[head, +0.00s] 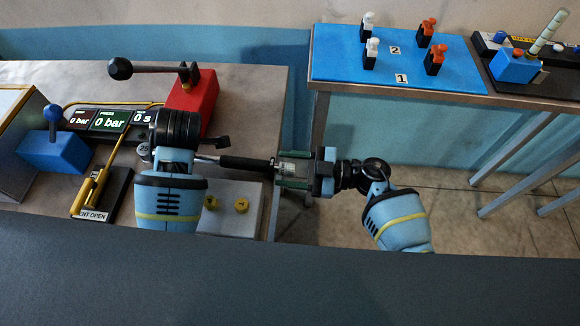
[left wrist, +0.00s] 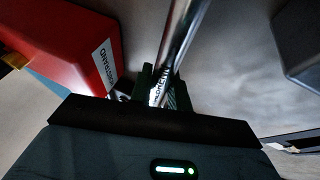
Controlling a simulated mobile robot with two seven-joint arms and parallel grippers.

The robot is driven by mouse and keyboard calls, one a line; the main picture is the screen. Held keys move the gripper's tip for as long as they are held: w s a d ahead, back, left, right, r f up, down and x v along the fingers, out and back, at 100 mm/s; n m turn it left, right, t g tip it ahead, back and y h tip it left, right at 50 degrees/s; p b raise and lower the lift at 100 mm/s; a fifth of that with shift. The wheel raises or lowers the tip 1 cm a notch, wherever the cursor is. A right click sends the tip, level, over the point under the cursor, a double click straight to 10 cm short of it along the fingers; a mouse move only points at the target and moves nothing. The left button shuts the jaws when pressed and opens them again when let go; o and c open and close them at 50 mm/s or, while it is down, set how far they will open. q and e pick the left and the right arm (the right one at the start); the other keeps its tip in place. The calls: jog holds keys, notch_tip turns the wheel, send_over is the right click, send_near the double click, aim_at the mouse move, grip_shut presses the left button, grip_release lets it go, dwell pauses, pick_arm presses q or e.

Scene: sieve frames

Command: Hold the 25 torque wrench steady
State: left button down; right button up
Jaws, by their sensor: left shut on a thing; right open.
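The torque wrench lies level across the left bench, with its black handle (head: 245,162) pointing right and its bare metal shaft (head: 206,158) running under my left wrist. A round tag reading 25 (head: 144,149) shows just left of that wrist. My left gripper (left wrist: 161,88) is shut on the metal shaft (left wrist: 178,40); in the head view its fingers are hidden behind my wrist. My right gripper (head: 287,168) is open at the handle's right end, its fingers pointing left. The handle's tip reaches the fingers; I cannot tell whether they touch.
A red block with a black-knobbed lever (head: 190,100) stands close behind my left gripper. Displays reading 0 bar (head: 108,121), a blue lever block (head: 55,150) and a yellow-handled valve (head: 92,190) lie left. A blue-topped table (head: 330,62) with clamps stands right, across a floor gap.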

jog(key=c, duration=1)
jog(key=shift+n, duration=0.3)
jog(key=n, duration=0.3)
jog(key=shift+n+t, duration=0.3)
jog(key=n, duration=0.5)
jog(key=shift+y, duration=0.3)
jog(key=n, duration=0.7)
jog(key=shift+t+y, duration=0.3)
jog(key=shift+t, duration=0.1)
jog(key=n, duration=0.6)
jog(key=shift+f+n+g+y, duration=0.1)
jog(key=shift+n+g+y, duration=0.2)
jog(key=shift+n, duration=0.1)
